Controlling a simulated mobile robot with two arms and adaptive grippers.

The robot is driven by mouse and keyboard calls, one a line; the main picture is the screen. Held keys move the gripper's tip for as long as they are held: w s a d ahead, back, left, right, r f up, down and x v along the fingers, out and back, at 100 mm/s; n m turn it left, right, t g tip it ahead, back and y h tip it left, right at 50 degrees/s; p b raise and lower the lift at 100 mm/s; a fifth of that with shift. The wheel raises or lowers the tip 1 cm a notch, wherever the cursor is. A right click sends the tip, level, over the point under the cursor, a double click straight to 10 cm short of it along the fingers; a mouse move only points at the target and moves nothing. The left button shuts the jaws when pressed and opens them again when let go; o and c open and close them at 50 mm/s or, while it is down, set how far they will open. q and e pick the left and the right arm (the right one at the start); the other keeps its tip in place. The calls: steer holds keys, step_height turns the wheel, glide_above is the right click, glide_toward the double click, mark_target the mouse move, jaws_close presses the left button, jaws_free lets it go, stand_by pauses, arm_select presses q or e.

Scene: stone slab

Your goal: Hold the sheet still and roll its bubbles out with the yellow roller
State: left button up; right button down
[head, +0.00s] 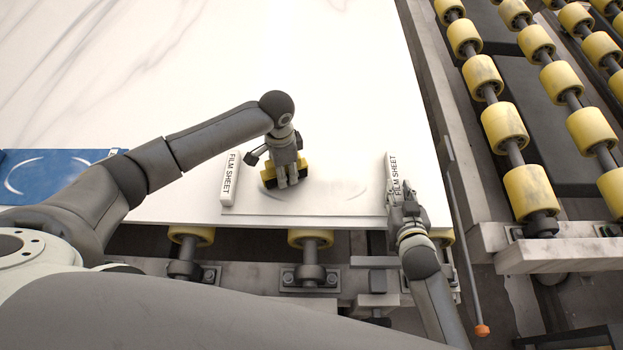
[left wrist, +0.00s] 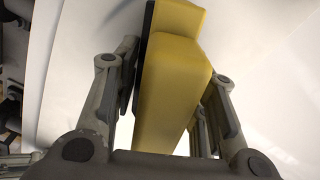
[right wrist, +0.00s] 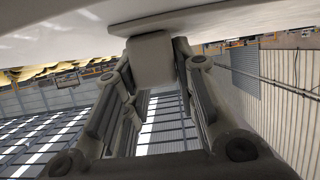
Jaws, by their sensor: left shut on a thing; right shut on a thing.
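The pale film sheet (head: 330,205) lies on the white stone slab (head: 300,50) near its front edge, with a white "FILM SHEET" bar at its left end (head: 230,178) and another at its right end (head: 392,170). Faint curved marks show bubbles beside the roller. My left gripper (head: 287,182) is shut on the yellow roller (head: 304,170), which is over the left part of the sheet; its body fills the left wrist view (left wrist: 175,80). Whether it touches the sheet is hidden. My right gripper (head: 403,192) is shut on the right bar, whose pale end shows in the right wrist view (right wrist: 151,62).
A blue panel (head: 55,172) with a white curved mark lies at the left, partly behind my left arm. Rows of yellow conveyor rollers (head: 503,125) run along the right. The slab behind the sheet is clear. A thin rod with an orange tip (head: 481,329) is at the lower right.

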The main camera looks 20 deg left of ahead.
arm_select(q)
steer(key=shift+w+d+f, duration=0.15)
steer(key=shift+d, duration=1.6)
steer(key=shift+w+d, duration=0.25)
steer(key=shift+d, duration=0.4)
steer(key=shift+w+d, duration=0.25)
steer(key=shift+d, duration=0.35)
steer(key=shift+w+d, duration=0.25)
steer(key=shift+d, duration=0.55)
steer(key=shift+w+d, duration=0.2)
steer(key=shift+d, duration=0.65)
steer(key=shift+w+d, duration=0.25)
steer(key=shift+d, duration=0.55)
